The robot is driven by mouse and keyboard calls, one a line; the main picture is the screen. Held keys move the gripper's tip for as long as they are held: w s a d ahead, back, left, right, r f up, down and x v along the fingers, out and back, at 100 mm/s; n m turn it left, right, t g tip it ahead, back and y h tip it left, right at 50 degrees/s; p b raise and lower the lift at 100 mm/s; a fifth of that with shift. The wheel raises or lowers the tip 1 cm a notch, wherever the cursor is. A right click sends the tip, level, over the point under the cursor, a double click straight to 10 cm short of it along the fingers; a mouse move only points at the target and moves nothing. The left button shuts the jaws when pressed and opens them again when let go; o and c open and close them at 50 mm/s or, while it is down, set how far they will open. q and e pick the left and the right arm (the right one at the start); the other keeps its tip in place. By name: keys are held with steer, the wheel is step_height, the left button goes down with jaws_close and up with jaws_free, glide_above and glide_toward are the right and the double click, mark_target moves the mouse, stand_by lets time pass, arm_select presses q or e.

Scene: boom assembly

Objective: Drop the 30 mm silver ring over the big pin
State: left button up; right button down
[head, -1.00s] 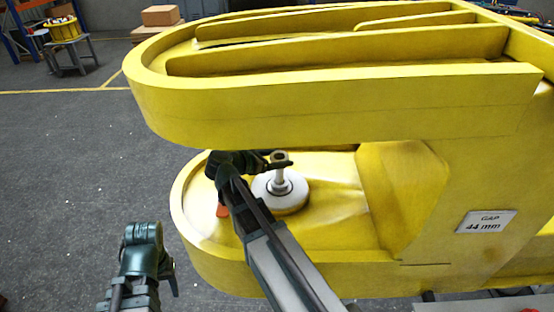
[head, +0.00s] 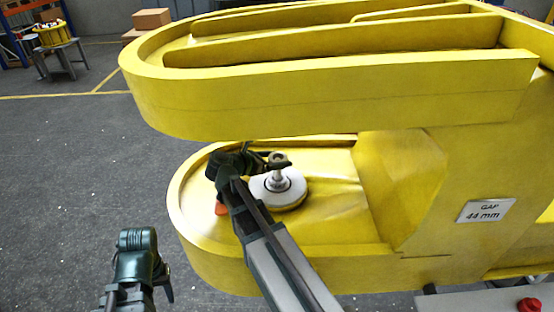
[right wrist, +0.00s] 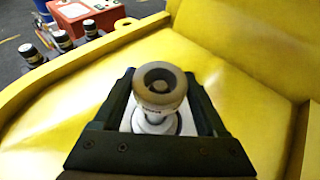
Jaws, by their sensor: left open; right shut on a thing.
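My right gripper (head: 270,163) reaches into the gap between the yellow boom plates. It is shut on the silver ring (right wrist: 160,86), a short grey cylinder with a dark hole, which also shows in the head view (head: 278,158). Below the ring, the pale stem of the big pin (head: 278,180) stands upright on a round white disc (head: 290,200) on the lower plate. The stem shows partly in the right wrist view (right wrist: 156,118). I cannot tell whether the ring is around the pin's top or just above it. My left gripper (head: 150,285) is open and empty, left of the boom.
The yellow upper plate (head: 330,95) overhangs the pin, and the lower plate has a raised rim (head: 290,270). A sign reading "GAP 44 mm" (head: 486,211) is on the boom. A red box (right wrist: 88,18) and several dark bottles stand beyond the rim.

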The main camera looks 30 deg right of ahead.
jaws_free()
steer(key=p+v, duration=0.5)
steer(key=v, duration=0.9)
steer(key=shift+s+f, duration=0.15)
stand_by(0.4)
